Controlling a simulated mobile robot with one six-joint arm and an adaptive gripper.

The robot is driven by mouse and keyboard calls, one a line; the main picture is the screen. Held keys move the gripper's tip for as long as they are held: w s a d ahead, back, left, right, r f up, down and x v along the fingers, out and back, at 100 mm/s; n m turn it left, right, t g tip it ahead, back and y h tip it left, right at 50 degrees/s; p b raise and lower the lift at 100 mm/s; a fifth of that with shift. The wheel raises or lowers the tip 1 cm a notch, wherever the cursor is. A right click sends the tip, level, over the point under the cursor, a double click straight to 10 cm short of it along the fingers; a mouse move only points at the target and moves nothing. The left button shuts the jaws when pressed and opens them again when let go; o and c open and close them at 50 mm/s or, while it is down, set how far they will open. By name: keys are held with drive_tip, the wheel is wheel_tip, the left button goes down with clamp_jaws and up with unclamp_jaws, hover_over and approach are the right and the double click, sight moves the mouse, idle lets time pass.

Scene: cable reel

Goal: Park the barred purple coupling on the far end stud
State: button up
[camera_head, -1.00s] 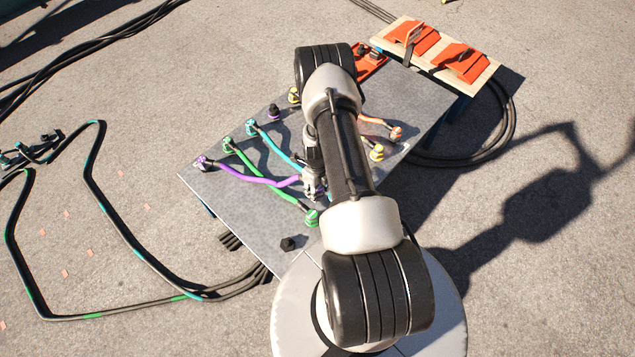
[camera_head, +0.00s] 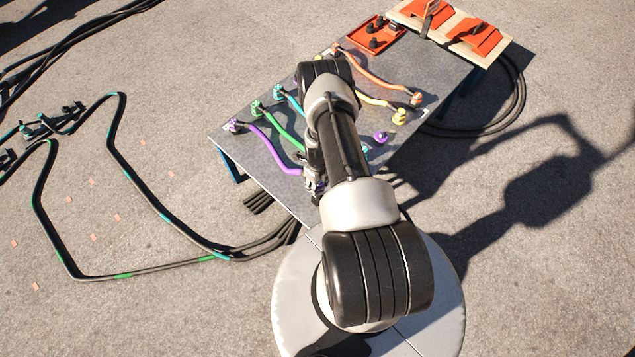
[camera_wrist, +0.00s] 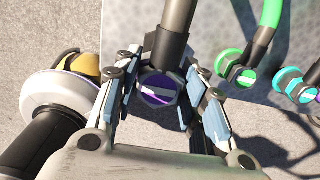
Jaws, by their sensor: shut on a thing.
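The barred purple coupling (camera_wrist: 157,90), a dark hex body with a purple face crossed by a pale bar, is held between the fingers of my gripper (camera_wrist: 166,82) in the wrist view. Its dark cable (camera_wrist: 178,18) leads up out of that view. In the head view my gripper (camera_head: 313,188) is at the near-left part of the grey plate (camera_head: 228,143), at the end of the purple cable (camera_head: 272,148). That cable's other end (camera_head: 233,125) sits by the plate's left corner. Any stud under the held coupling is hidden.
A green coupling (camera_wrist: 235,67) and a teal one (camera_wrist: 294,84) stand right of my gripper in the wrist view. In the head view a loose-looking purple piece (camera_head: 381,137) and a yellow coupling (camera_head: 399,117) lie right of my arm. An orange tray (camera_head: 368,43) is farther back.

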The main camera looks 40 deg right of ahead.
wheel_tip(320, 180, down, 6)
drive_tip(key=b, duration=0.4)
drive_tip(key=shift+f, duration=0.1)
drive_tip(key=shift+f+b, duration=0.3)
drive_tip(key=shift+b, duration=0.15)
drive_tip(key=shift+f+b, duration=0.45)
drive_tip(key=shift+b, duration=0.5)
drive_tip(key=o, duration=1.2)
drive_tip(key=shift+o, duration=0.2)
wheel_tip(320, 180, up, 12)
drive_tip(key=shift+r, duration=0.1)
